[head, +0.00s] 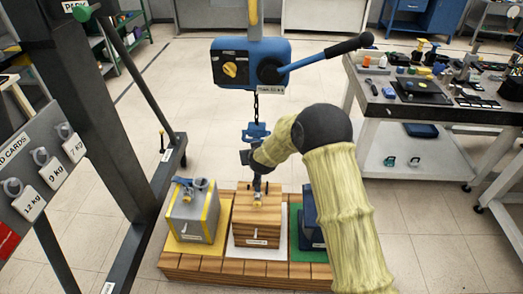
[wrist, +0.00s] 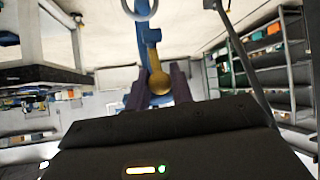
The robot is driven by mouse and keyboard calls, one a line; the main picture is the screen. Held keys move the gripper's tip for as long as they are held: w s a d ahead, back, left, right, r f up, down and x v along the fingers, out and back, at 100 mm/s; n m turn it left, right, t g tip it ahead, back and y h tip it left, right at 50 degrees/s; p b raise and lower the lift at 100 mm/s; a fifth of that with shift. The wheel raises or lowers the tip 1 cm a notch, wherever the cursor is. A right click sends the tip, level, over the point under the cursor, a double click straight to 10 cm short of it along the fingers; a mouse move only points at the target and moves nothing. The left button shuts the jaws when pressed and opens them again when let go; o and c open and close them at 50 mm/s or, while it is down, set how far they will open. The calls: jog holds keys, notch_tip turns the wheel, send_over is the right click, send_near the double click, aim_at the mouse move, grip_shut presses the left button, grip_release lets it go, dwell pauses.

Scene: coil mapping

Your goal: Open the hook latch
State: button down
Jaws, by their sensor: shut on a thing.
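The blue hook (head: 257,132) hangs on a chain under the blue hoist, above the wooden crate (head: 256,222). My gripper (head: 258,160) is at the hook, partly hidden by my own arm. In the wrist view the gold-coloured hook latch (wrist: 159,82), with a rounded end, sits between the two dark fingers of my gripper (wrist: 158,90). The fingers are shut on it. The blue hook body (wrist: 143,45) shows just above it, and a pale ring (wrist: 140,8) is at the top edge. Whether the latch stands open is not clear.
The hoist (head: 250,62) has a black-handled lever (head: 325,55) sticking out right. A grey-and-yellow box (head: 194,212) stands left of the crate; a dark blue box (head: 311,220) stands right, partly behind my arm. A dark frame (head: 80,110) is left; a workbench (head: 430,95) is right.

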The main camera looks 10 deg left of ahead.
jog(key=shift+w+r, duration=0.35)
jog(key=shift+r, duration=0.25)
jog(key=c, duration=1.3)
grip_release()
jog(key=shift+f, duration=0.1)
jog(key=shift+o, duration=0.2)
jog(key=shift+f, duration=0.1)
jog(key=shift+s, duration=0.3)
jog(key=b+v, duration=0.2)
jog(key=v, duration=1.5)
jog(key=shift+d, duration=0.1)
